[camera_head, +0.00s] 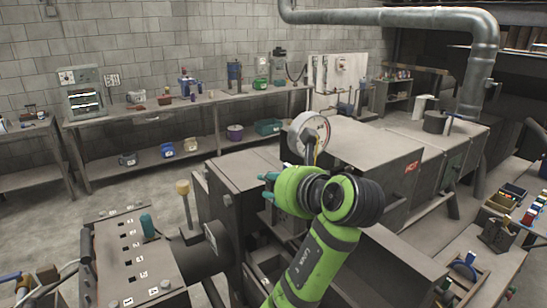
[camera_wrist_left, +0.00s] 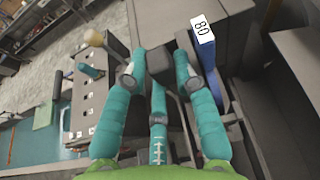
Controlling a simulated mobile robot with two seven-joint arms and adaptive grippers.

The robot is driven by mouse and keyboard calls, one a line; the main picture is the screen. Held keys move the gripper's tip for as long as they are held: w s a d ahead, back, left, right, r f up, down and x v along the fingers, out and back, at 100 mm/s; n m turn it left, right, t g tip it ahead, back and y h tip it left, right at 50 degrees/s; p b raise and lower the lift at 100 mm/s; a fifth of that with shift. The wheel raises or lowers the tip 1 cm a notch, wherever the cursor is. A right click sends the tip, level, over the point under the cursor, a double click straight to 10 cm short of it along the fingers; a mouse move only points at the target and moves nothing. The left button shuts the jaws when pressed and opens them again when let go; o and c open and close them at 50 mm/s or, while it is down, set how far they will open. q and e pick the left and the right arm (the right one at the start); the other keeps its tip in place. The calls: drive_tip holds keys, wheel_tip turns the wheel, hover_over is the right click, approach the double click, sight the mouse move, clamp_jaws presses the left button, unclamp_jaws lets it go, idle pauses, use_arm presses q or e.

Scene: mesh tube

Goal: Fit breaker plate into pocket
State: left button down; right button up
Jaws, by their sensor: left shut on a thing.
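My left gripper (camera_head: 267,187) comes in on the green arm and sits low over the dark machine block in the middle of the head view. In the left wrist view the teal fingers (camera_wrist_left: 159,65) stand on both sides of a dark grey block (camera_wrist_left: 159,66), and the gripper is shut on it. I cannot tell whether this block is the breaker plate. The fingers and arm hide this spot in the head view. I cannot make out the pocket. My right gripper is not in view.
A blue piece with a white "80" label (camera_wrist_left: 203,30) stands close right of the fingers. A control panel (camera_head: 135,260) and a yellow-knobbed lever (camera_head: 184,190) are at the left. A round gauge (camera_head: 307,135) rises behind the gripper. Open floor (camera_head: 60,215) lies far left.

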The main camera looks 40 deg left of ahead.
use_arm(q)
wheel_tip(320, 180, down, 19)
drive_tip(key=s+p, duration=0.1)
drive_tip(key=shift+d, duration=0.45)
drive_tip(key=c, duration=1)
unclamp_jaws()
drive_tip(key=shift+f, duration=0.1)
drive_tip(key=shift+w+a, duration=0.2)
drive_tip(key=shift+a, duration=0.15)
drive_tip(key=shift+d, duration=0.1)
